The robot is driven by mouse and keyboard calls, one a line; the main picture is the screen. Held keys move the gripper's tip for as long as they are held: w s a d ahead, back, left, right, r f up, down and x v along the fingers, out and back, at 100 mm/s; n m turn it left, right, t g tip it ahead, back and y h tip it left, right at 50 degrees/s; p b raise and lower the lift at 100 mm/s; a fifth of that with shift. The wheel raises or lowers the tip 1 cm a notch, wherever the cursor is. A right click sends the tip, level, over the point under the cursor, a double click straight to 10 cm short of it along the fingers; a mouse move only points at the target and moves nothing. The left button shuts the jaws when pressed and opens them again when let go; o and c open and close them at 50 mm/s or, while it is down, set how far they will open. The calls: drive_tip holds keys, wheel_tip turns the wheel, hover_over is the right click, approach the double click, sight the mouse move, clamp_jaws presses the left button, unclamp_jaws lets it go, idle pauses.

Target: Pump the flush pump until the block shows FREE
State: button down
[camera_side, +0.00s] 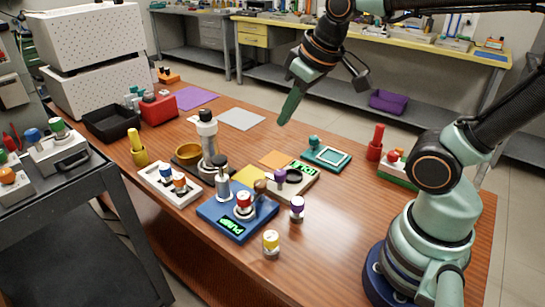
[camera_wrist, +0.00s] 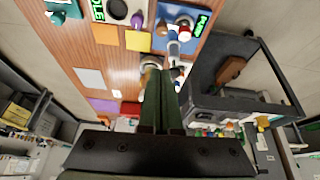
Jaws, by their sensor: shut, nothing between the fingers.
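The blue block (camera_side: 222,226) stands on the table's front left part, and its small green display (camera_side: 232,226) appears to read PUMP. On it stand a grey plunger with a dark knob (camera_side: 223,185), which looks like the flush pump, and a red-capped vial (camera_side: 243,205). In the wrist view the blue block (camera_wrist: 163,40) is at the top, with its display (camera_wrist: 201,25) also appearing to read PUMP. My gripper (camera_side: 283,120) is shut and empty, high above the table, beyond the block and well apart from it. It also shows in the wrist view (camera_wrist: 161,75).
A beige block (camera_side: 305,186) with a green display stands right of the blue one. A white vial rack (camera_side: 155,180), a tall grey column (camera_side: 208,140) and loose vials (camera_side: 271,243) (camera_side: 297,208) crowd around.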

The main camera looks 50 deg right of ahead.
drive_tip(key=w+a+n+g, duration=0.2)
drive_tip(key=w, duration=0.5)
drive_tip(key=n+g, duration=0.2)
drive_tip(key=n, duration=0.1)
approach(222, 157)
drive_tip(key=shift+d+r, duration=0.15)
drive_tip(key=shift+r, duration=0.1)
drive_tip(key=shift+w+f, duration=0.15)
drive_tip(key=shift+f, duration=1.6)
drive_tip(key=shift+w+f, duration=0.2)
drive_tip(key=shift+f, duration=1.55)
